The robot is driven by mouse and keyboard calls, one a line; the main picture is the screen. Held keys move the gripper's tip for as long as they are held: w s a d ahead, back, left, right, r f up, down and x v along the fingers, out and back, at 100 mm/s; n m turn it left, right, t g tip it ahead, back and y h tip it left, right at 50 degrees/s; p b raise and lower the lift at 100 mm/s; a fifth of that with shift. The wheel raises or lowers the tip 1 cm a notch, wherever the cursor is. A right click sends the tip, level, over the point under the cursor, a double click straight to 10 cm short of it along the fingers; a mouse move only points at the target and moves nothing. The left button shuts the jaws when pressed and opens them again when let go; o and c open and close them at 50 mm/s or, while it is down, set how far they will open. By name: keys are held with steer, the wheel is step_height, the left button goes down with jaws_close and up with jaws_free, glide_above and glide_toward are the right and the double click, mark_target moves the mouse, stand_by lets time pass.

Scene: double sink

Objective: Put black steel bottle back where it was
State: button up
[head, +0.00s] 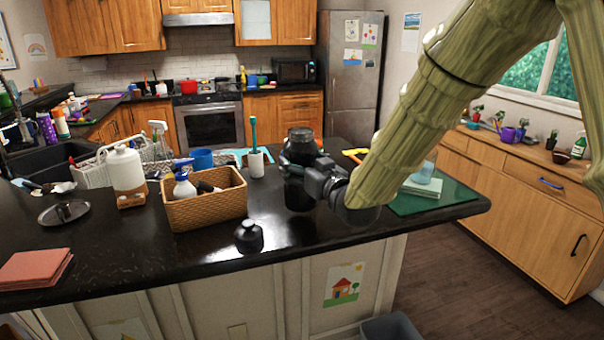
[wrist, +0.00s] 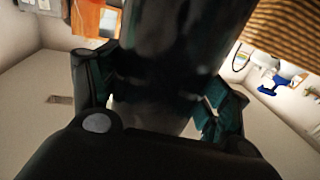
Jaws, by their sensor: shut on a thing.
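The black steel bottle (head: 299,146) is upright at my gripper, over the right-middle part of the dark counter in the head view. My gripper (head: 318,178) reaches it from the right and is shut around its side. In the wrist view the glossy black bottle (wrist: 165,65) fills the space between the two fingers of my gripper (wrist: 160,100), with dark teal pads against it. The bottle's lower end blends with the dark counter and its reflections, so I cannot tell whether it touches the surface.
A wicker basket (head: 205,208) with bottles stands to the left. A small black round object (head: 249,237) sits near the front edge. A teal brush in a white holder (head: 256,162) stands behind. A green board (head: 440,197) lies to the right. Some counter in front is bare.

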steer(key=shift+f+p, duration=0.45)
steer(key=shift+f, duration=0.95)
steer(key=shift+f, duration=0.1)
steer(key=o, duration=1.7)
steer(key=shift+f, duration=0.1)
steer(key=shift+r, duration=0.2)
steer(key=b+v, duration=0.3)
steer(key=v, duration=0.9)
steer(key=shift+f, duration=0.1)
